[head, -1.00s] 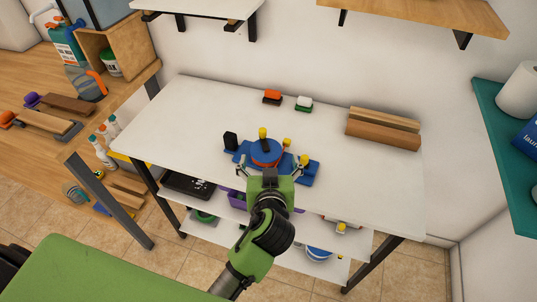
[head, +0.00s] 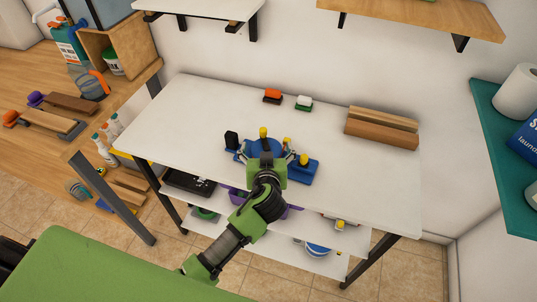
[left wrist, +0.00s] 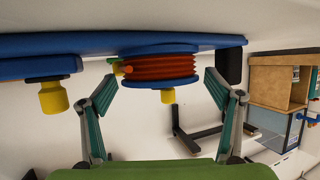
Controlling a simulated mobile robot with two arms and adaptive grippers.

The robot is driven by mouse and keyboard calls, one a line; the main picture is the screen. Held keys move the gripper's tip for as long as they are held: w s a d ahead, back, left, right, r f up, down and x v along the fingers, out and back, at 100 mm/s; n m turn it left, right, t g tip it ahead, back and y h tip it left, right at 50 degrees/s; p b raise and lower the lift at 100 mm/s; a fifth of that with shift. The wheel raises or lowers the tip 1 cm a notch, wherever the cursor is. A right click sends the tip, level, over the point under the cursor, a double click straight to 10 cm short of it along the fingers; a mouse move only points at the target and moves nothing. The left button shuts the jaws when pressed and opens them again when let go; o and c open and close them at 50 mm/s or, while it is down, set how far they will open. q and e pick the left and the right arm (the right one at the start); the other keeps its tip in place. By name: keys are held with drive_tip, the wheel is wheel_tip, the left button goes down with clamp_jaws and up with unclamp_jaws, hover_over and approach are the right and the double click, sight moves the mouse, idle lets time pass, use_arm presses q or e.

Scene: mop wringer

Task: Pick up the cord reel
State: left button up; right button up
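The cord reel (head: 256,147) sits on a blue base (head: 304,172) on the white table, mostly hidden behind my left gripper in the head view. In the left wrist view the reel (left wrist: 160,67) shows red-orange cord wound between blue discs, with a yellow knob (left wrist: 168,96). My left gripper (head: 268,153) is at the near side of the reel. Its fingers (left wrist: 160,82) are open, one on each side of the reel. I cannot tell whether either fingertip touches it. My right gripper is in neither view.
A black block (head: 231,141) stands left of the reel. A yellow knob (head: 304,159) rises from the base at right. Two small brushes (head: 272,96) and brown wooden blocks (head: 382,128) lie farther back. The table's left and right parts are clear.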

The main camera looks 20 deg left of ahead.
use_arm(q)
drive_tip(key=c, duration=1.2)
drive_tip(key=shift+c, duration=1)
drive_tip(key=shift+r, duration=0.15)
